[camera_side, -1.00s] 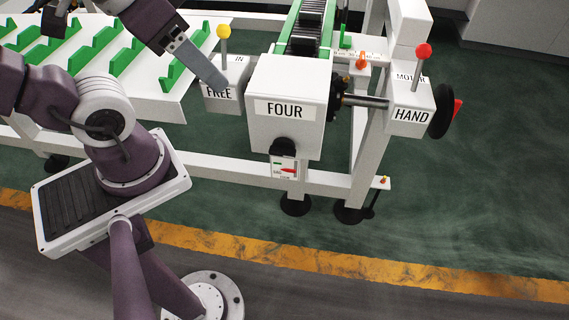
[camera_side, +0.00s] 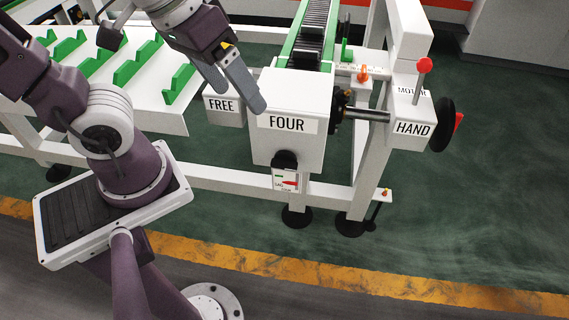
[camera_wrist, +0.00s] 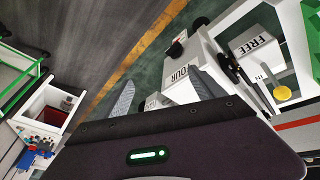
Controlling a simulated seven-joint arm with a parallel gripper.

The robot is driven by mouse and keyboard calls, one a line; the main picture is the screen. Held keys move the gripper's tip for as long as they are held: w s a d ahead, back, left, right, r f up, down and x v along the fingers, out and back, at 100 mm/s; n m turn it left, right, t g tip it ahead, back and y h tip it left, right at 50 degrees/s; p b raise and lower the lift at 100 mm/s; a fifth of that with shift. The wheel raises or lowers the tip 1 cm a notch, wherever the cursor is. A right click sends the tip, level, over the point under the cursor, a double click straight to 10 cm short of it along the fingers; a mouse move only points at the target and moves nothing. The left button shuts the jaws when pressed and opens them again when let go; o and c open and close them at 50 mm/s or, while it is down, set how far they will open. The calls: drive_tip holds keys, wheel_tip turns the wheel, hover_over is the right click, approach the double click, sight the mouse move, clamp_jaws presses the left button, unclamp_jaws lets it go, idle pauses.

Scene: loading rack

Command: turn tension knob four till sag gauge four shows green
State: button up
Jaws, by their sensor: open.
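The white box labelled FOUR (camera_side: 290,138) stands at the end of the green-edged track. The black tension knob (camera_side: 285,160) sits low on its front. Below the knob is the small sag gauge (camera_side: 286,181), with a green mark at upper left and a red pointer lower right, apart from the green. My gripper (camera_side: 241,99) is open and empty, its grey fingers at the upper left of the FOUR box, above the knob's height. In the wrist view my fingers (camera_wrist: 163,90) spread either side of the FOUR box (camera_wrist: 182,88); the knob (camera_wrist: 176,49) shows beyond.
A FREE box (camera_side: 221,106) is left of FOUR; its yellow-knobbed lever (camera_wrist: 284,93) shows in the wrist view. Right are a shaft, a HAND box (camera_side: 413,128), a red-knobbed lever (camera_side: 424,66) and a black wheel (camera_side: 442,124). The floor in front is clear.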

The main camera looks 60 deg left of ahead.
wheel_tip(320, 180, down, 5)
drive_tip(key=w+d+n+g, duration=0.1)
drive_tip(key=w+d+n, duration=0.1)
drive_tip(key=w, duration=0.1)
drive_tip(key=n+y, duration=0.5)
approach(284, 164)
drive_tip(key=x, duration=0.8)
drive_tip(key=shift+c, duration=0.5)
drive_tip(key=c, duration=1.3)
drive_tip(key=shift+o, duration=0.2)
drive_tip(key=shift+g, duration=0.3)
